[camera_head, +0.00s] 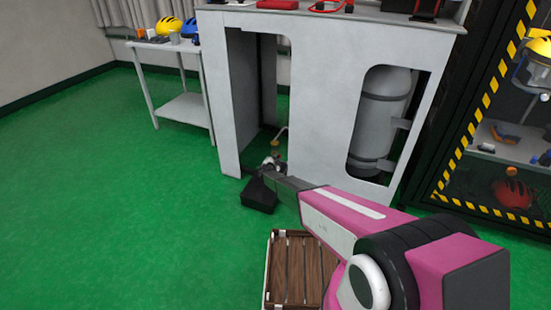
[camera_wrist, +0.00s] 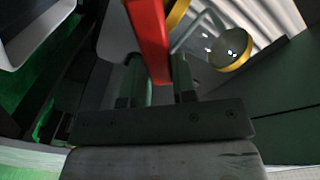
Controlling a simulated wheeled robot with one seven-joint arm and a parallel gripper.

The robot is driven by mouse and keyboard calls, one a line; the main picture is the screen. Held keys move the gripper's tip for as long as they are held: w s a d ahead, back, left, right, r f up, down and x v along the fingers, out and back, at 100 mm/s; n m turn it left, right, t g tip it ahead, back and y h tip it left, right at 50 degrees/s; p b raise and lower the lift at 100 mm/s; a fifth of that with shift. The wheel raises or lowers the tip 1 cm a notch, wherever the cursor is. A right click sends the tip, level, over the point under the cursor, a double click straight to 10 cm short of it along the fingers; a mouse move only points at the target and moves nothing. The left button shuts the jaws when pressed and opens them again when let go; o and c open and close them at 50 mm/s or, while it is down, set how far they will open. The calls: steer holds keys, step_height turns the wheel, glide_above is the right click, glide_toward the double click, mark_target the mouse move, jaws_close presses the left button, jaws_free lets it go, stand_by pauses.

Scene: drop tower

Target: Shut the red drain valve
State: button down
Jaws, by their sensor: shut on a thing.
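The red valve handle (camera_wrist: 149,38) shows in the wrist view as a flat red bar coming down from the top edge. Its lower end lies between the two fingers of my gripper (camera_wrist: 158,78), which are shut on it. The valve body is out of the wrist picture or hidden. In the head view my gripper (camera_head: 268,163) is low, at the open doorway of the grey cabinet (camera_head: 232,100). The red handle cannot be made out there. A round, yellow-rimmed piece (camera_wrist: 232,50) on a pale pipe is just right of the handle in the wrist view.
A grey tank (camera_head: 382,112) stands behind the cabinet's right cutout. A slatted wooden crate (camera_head: 292,268) is on the green floor beneath my arm. A side table (camera_head: 185,108) stands at the left, and a yellow-black striped cage (camera_head: 470,140) at the right. The left floor is clear.

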steer(key=shift+s+d+f+m, duration=0.15)
steer(key=shift+f+m, duration=0.45)
steer(key=shift+m, duration=0.85)
steer(key=shift+s+d+f+m, duration=0.1)
steer(key=shift+d+f+m, duration=0.2)
steer(key=shift+f+m, duration=0.75)
steer(key=shift+s+d+f+m, duration=0.1)
steer(key=shift+d+f+m, duration=0.1)
steer(key=shift+m, duration=1.6)
steer(key=c, duration=0.9)
jaws_free()
steer(key=shift+f, duration=0.1)
steer(key=v, duration=1)
steer(key=shift+s+a, duration=0.15)
steer(key=shift+s, duration=0.2)
